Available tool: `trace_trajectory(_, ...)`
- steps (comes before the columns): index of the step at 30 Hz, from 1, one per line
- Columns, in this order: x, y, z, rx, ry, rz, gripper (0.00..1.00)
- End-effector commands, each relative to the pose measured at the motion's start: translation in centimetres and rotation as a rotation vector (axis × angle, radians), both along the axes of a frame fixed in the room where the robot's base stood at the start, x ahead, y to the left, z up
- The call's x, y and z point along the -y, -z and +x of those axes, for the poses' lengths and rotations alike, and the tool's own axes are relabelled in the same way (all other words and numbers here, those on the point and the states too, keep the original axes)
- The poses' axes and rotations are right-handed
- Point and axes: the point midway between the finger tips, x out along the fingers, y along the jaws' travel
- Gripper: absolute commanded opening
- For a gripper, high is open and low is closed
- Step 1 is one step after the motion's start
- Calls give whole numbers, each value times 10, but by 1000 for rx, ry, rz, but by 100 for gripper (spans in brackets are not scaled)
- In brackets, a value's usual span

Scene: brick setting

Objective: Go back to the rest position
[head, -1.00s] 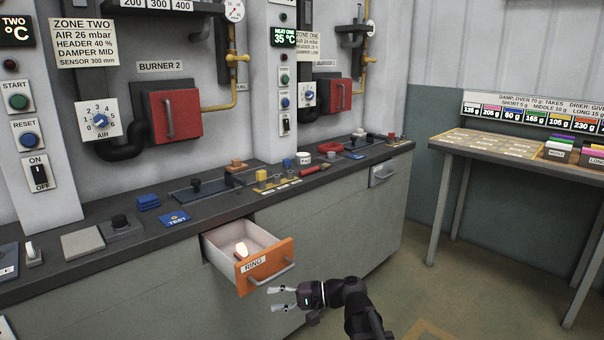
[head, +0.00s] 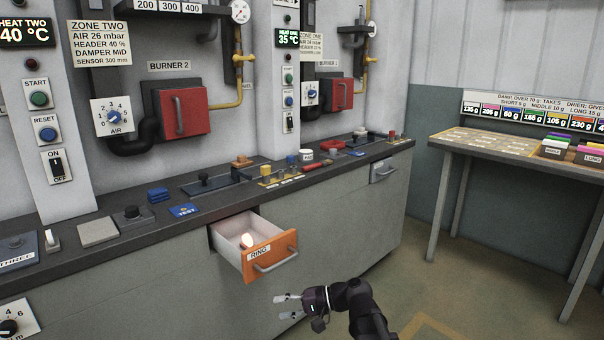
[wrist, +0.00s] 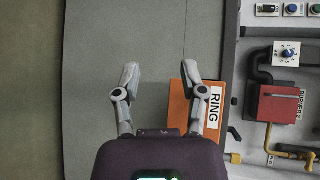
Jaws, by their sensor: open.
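My gripper (head: 290,306) is open and empty in the head view, in front of the counter and below the pulled-out drawer. In the wrist view, my gripper (wrist: 158,88) shows its two fingers spread apart with nothing between them. The orange-fronted drawer (head: 272,257) labelled RING stands open, with a small pale glowing object (head: 246,241) inside it. The drawer front (wrist: 190,95) also shows in the wrist view, to the right of and close behind the right finger in the picture. I cannot tell from the wrist view whether they touch.
The counter (head: 105,262) runs along the left with switches and blocks on it. Red burner boxes (head: 183,112) hang on the wall above. A side table (head: 490,143) with coloured blocks stands at the right. The floor (head: 480,300) between is clear.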

Motion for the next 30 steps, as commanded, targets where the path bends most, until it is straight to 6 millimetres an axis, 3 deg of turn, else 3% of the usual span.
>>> trace_trajectory(11, 28, 45, -15, 35, -13, -261, 54)
trace_trajectory(21, 93, 102, -37, 69, -46, -683, 54)
trace_trajectory(30, 159, 130, -56, 75, -84, -1024, 54)
